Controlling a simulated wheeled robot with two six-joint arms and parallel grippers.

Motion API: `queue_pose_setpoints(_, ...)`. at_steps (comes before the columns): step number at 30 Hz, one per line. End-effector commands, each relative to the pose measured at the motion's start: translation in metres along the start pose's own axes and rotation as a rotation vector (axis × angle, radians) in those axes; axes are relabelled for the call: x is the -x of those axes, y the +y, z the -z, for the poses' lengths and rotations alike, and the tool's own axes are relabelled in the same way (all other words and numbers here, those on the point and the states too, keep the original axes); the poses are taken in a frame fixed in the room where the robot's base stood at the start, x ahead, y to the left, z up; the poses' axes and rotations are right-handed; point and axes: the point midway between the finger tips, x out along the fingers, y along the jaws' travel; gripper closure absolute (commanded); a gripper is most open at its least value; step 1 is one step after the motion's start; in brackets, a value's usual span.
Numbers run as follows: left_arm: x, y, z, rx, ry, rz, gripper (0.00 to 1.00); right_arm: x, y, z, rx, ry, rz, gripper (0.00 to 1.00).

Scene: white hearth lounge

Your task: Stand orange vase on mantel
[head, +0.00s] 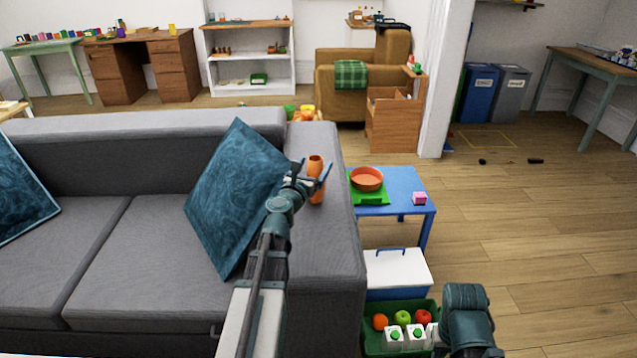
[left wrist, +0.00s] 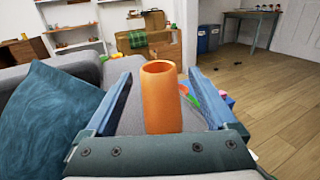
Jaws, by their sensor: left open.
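The orange vase (head: 316,168) stands upright on the right armrest of the grey sofa (head: 325,255). In the left wrist view the vase (left wrist: 161,100) is between the two fingers of my left gripper (left wrist: 157,98), with gaps on both sides. My left gripper (head: 312,178) is open in the head view, and its fingers partly cover the vase. I cannot make out a mantel in either view. Part of my right arm shows at the bottom right of the head view, but its fingers do not show.
A blue pillow (head: 232,195) leans close to the left of my left arm. A blue table (head: 408,187) with an orange bowl (head: 367,184) and a pink block (head: 419,198) stands right of the armrest. Below are a white-lidded cooler (head: 398,272) and a green fruit crate (head: 370,348). The right floor is mostly clear.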

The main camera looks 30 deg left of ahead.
Motion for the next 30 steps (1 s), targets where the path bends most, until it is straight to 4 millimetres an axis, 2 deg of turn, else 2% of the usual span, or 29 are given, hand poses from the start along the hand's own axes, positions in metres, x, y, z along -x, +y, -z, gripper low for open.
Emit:
queue_pose_setpoints(5,-0.007,0.003,-0.002,0.000,0.000,-0.002,0.09,0.002,0.000,0.000,0.000,0.000,0.000,0.55)
queue_pose_setpoints(13,-0.034,0.015,-0.004,0.000,0.000,-0.010,0.09,0.004,0.000,0.000,0.000,0.000,0.001,0.55)
queue_pose_setpoints(21,-0.036,0.016,-0.004,0.000,0.000,-0.011,0.09,0.004,0.000,0.000,0.000,0.000,0.001,0.55)
queue_pose_setpoints(30,-0.036,0.016,-0.004,0.000,0.000,-0.011,0.64,0.004,0.000,0.000,0.000,0.000,0.001,0.55)
